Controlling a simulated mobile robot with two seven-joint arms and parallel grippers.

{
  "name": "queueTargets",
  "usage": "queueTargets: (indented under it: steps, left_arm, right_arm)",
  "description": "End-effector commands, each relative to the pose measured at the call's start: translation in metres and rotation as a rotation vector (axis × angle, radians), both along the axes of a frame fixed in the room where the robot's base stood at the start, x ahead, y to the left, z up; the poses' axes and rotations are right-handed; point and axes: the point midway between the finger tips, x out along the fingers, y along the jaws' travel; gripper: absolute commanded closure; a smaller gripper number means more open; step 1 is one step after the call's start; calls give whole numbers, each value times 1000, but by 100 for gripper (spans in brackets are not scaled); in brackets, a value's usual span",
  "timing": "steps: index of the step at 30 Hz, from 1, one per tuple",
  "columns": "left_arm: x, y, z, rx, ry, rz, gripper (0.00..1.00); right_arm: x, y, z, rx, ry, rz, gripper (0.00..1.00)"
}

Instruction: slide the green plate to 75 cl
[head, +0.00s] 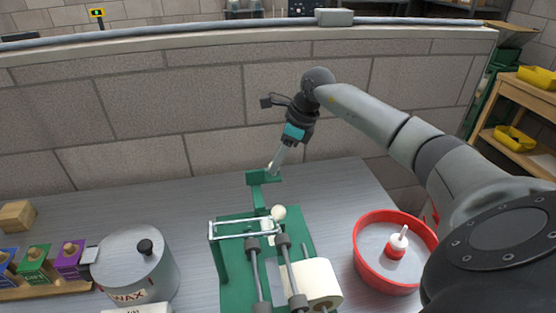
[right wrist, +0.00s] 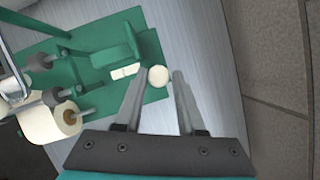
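The green labelling stand (head: 235,275) stands on the bench, with metal rollers, a metal frame and a white roll (head: 318,283). At its far end is an upright green plate (head: 262,177), also in the right wrist view (right wrist: 105,52). A pale round knob (right wrist: 158,76) shows beside the plate in that view, with a pale label strip (right wrist: 124,72) whose writing I cannot read. My right gripper (head: 273,171) is at the plate's far end. Its fingers (right wrist: 159,80) are apart, one on each side of the knob; contact is not clear. My left gripper is out of view.
A wax pot (head: 135,265) and coloured blocks (head: 35,262) stand left. A stone wall (head: 210,105) rises behind the bench.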

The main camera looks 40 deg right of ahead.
Motion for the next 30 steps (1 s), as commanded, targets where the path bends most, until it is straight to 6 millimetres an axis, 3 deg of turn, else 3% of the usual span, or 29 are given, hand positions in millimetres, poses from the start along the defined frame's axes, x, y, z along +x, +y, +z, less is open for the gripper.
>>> queueTargets:
  steps: [1, 7, 17, 23, 30]
  left_arm:
    - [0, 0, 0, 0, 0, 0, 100]
    - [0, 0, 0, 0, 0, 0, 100]
    - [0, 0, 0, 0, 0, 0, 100]
    - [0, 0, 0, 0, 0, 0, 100]
    - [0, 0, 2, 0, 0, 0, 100]
  right_arm:
    - [1, -2, 2, -2, -8, -4, 59]
    - [1, -1, 2, 0, -5, -3, 36]
    - [-1, -2, 5, 0, -3, -3, 36]
    - [-9, -10, 34, -3, -6, -4, 36]
    - [-27, -23, 88, -2, -7, -4, 36]
